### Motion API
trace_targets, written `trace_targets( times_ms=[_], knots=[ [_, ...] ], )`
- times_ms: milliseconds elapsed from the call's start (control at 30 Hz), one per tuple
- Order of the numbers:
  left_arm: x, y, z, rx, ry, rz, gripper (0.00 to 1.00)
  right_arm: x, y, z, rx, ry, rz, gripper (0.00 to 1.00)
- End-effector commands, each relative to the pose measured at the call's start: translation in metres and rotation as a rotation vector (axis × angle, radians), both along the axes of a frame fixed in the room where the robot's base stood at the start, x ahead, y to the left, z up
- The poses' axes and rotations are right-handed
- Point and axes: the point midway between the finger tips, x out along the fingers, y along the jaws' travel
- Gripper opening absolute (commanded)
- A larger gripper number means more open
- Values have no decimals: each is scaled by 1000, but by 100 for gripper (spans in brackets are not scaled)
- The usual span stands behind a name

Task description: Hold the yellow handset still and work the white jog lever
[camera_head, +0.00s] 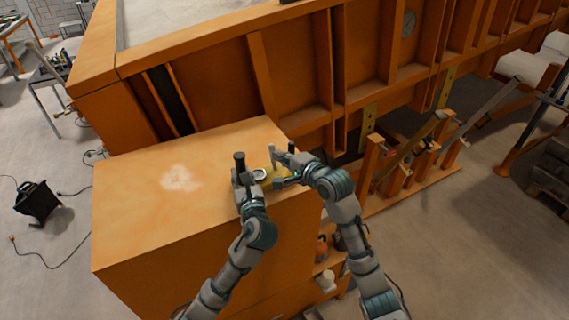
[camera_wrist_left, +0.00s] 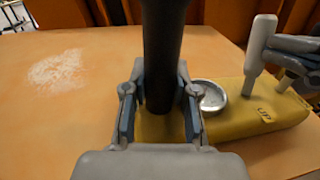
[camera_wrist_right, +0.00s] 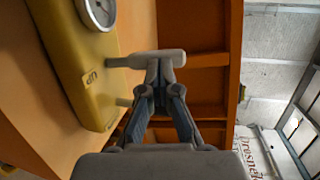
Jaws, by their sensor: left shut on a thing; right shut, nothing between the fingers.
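The yellow handset (camera_head: 270,182) lies on the orange box top. It shows in the left wrist view (camera_wrist_left: 248,112) with a round gauge (camera_wrist_left: 209,95) and a black upright grip (camera_wrist_left: 162,55) at its near end. My left gripper (camera_wrist_left: 160,108) is shut around the base of that grip. The white jog lever (camera_wrist_left: 260,42) stands up from the handset's far part. In the right wrist view the lever (camera_wrist_right: 125,61) sticks out sideways from the handset face (camera_wrist_right: 75,60). My right gripper (camera_wrist_right: 161,85) is shut and empty, its tips against or just beside the lever; contact is unclear.
The orange box top (camera_head: 135,215) is clear left of the handset, apart from a pale sandy patch (camera_head: 180,178). A large ribbed orange frame (camera_head: 210,85) rises behind it. A short peg (camera_wrist_right: 122,102) stands on the handset near the lever.

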Motion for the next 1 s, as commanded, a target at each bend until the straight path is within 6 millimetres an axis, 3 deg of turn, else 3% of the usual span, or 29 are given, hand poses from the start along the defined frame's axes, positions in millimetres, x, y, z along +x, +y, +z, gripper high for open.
trace_targets(
  times_ms=[667,1000],
  knots=[
    [0,-1,1,0,-2,-2,0,-4,-4,1,0,1,0,0],
    [0,0,1,0,-2,-1,0,-53,-47,19,0,-2,-2,0]
  ],
)
